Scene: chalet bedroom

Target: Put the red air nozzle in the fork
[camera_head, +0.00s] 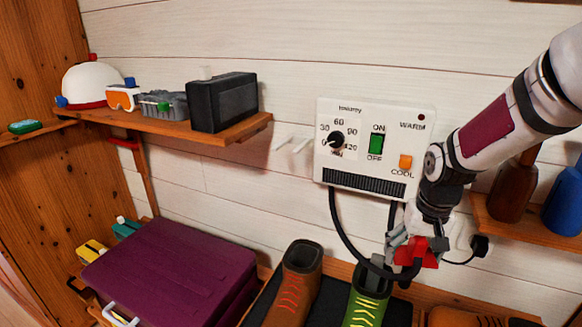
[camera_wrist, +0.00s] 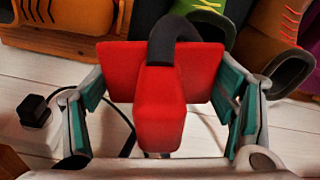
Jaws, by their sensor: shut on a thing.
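The red air nozzle (camera_head: 430,260) is in my gripper (camera_head: 412,248), low in front of the wall and below the control box. In the wrist view the red nozzle (camera_wrist: 160,112) has a wide flat back and a narrower block, with a dark hose at its top. The teal finger pads of my gripper (camera_wrist: 165,95) stand on either side of the wide part. Contact at the pads is partly hidden. Two short pale prongs (camera_head: 291,143) stick out of the wall left of the control box, apparently the fork. They look empty, and my gripper is well below and right of them.
The control box (camera_head: 375,150) has a dial, a green switch and hanging black hoses (camera_head: 340,230). Boots (camera_head: 294,280) stand below. A shelf (camera_head: 240,130) with a black box (camera_head: 222,100) is left of the prongs; a purple case (camera_head: 170,265) is lower left. Bottles stand right.

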